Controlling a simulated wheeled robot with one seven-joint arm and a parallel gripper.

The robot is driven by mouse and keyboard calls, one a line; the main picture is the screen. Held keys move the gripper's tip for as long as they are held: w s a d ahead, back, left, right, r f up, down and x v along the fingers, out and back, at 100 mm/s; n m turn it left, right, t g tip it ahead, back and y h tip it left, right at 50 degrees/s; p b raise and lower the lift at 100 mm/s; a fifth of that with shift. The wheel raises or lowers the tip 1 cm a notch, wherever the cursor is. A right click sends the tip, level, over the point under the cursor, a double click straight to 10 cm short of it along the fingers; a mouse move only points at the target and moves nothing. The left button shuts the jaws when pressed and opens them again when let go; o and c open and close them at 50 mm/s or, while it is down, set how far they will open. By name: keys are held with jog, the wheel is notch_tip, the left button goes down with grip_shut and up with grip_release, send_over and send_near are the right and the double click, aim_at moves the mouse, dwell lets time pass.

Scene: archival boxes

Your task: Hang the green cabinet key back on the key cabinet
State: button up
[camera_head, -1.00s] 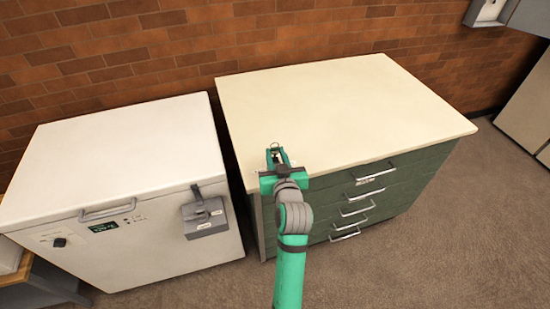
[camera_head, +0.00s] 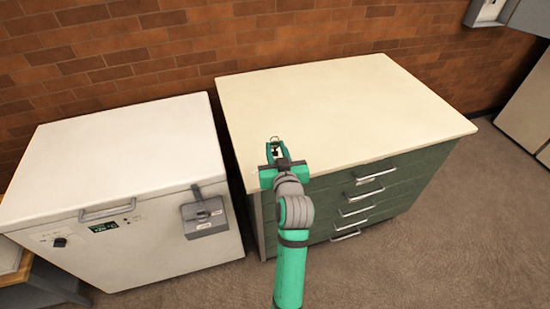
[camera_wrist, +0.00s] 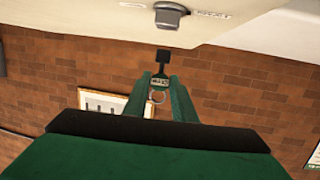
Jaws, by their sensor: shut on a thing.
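My gripper (camera_head: 275,148) is over the front left part of the cream top of the green drawer cabinet (camera_head: 330,105). In the head view the key is small and mostly hidden by the fingers. A pale-framed panel with dark upright marks (camera_wrist: 135,104) is on the brick wall behind the fingers, partly covered; I cannot tell whether it is the key cabinet.
A white chest freezer (camera_head: 120,150) with a grey box (camera_head: 205,215) on its front stands left of the drawer cabinet. An open pale wall box (camera_head: 488,12) is cut off at the top right. The cream top is otherwise clear. Brown floor (camera_head: 480,220) is free at right.

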jog(key=r+v, duration=0.1)
jog(key=v, duration=1)
dwell(1.0)
jog(key=shift+s+f, duration=0.1)
dwell(0.8)
